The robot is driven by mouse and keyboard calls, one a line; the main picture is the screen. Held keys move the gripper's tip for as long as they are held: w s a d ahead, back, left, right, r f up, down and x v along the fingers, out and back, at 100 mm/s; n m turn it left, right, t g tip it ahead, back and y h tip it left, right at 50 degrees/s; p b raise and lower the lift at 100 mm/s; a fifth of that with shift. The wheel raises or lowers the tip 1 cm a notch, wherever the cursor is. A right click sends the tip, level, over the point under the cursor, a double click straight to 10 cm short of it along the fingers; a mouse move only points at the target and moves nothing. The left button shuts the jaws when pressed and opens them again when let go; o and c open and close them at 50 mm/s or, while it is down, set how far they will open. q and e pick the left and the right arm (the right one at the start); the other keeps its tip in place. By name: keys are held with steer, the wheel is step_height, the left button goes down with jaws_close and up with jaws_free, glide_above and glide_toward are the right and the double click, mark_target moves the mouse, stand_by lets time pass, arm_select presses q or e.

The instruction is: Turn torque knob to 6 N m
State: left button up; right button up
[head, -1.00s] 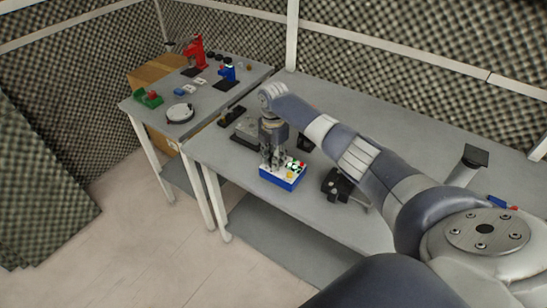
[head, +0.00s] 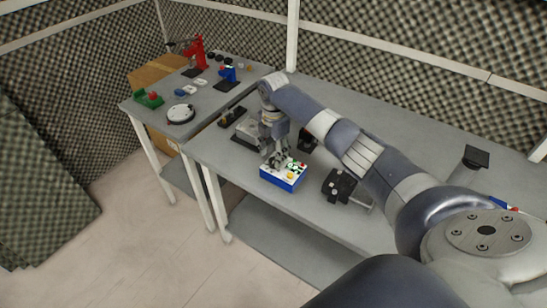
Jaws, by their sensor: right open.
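A blue box with a white top panel (head: 284,176) sits near the front edge of the grey table. Its panel carries small green, yellow and red parts. Which of them is the torque knob, and any scale, is too small to tell. My right gripper (head: 276,161) points down at the back left part of this panel, with its fingers apart. The gripper covers part of the panel, and I cannot tell whether the fingers touch anything. My left gripper is not in view.
A black device (head: 340,185) stands right of the blue box. A grey-and-black device (head: 247,131) is left of my gripper. The left table holds a red press (head: 199,52), a blue tool (head: 229,75) and a round white dish (head: 181,114).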

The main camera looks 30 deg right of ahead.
mark_target(274, 160)
step_height(274, 160, up, 9)
steer(key=shift+r, duration=0.15)
stand_by(0.5)
